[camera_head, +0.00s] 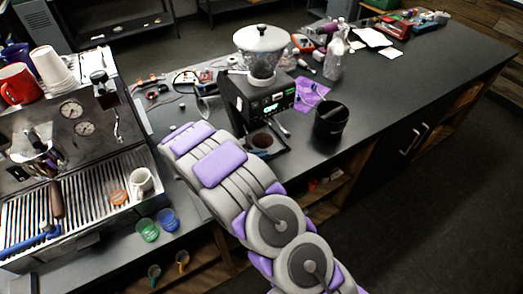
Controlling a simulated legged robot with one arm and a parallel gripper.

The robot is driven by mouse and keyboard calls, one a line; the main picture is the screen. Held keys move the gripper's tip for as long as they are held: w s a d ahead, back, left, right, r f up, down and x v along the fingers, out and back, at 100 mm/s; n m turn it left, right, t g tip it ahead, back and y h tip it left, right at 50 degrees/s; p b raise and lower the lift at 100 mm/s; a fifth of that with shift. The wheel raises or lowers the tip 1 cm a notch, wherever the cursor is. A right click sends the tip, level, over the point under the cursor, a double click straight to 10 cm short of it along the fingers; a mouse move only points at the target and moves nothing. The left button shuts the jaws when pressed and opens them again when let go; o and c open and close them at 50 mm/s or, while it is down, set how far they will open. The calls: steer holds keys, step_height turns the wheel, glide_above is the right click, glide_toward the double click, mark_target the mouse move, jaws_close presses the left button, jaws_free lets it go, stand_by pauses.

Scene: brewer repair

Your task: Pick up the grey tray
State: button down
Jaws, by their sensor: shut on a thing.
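I cannot make out a separate grey tray for certain. A grey slatted drip tray (97,178) lies in the front of the espresso machine at the left. A small dark tray also shows under the grinder, partly behind my arm. My grey and purple arm rises from the lower right and reaches over the counter's front edge between the espresso machine and the grinder. My gripper is hidden, so what it holds does not show.
The espresso machine (85,120) carries cups on top. A white mug (142,181) stands on its drip tray, with green and blue cups (167,219) in front. The grinder (262,95) and a black knock bin (330,122) stand right of my arm.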

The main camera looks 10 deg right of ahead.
steer(key=shift+r, duration=0.55)
steer(key=shift+s+d+r, duration=0.1)
steer(key=shift+s+r, duration=0.1)
steer(key=s+d, duration=0.2)
steer(key=s, duration=0.6)
steer(key=s+d+p, duration=0.1)
steer(key=s+d, duration=0.2)
steer(key=s, duration=0.5)
steer(key=shift+s+d+f, duration=0.3)
steer(key=shift+s, duration=0.1)
